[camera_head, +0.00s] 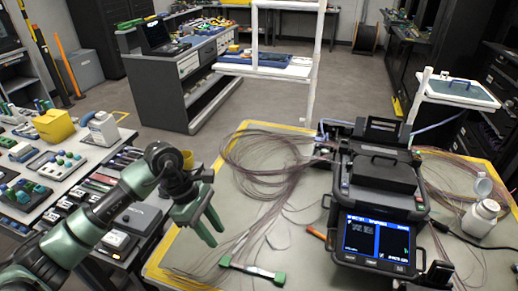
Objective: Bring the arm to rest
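My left arm (120,205) comes in from the lower left, green and dark grey. Its gripper (210,233) hangs over the left part of the work table, fingers pointing down and a little right. The two green fingers are apart with nothing seen between them. The black fusion splicer (375,190) stands on the table to the right of the gripper, its screen (375,242) lit blue. A small white-and-green connector piece (250,268) lies on the table below and right of the gripper, apart from it.
Loose coils of thin fibre (265,160) spread over the table behind and right of the gripper. A white bottle (480,217) stands right of the splicer. A side table (75,165) at left holds tools and a yellow container (54,125). A white post frame (312,80) rises behind.

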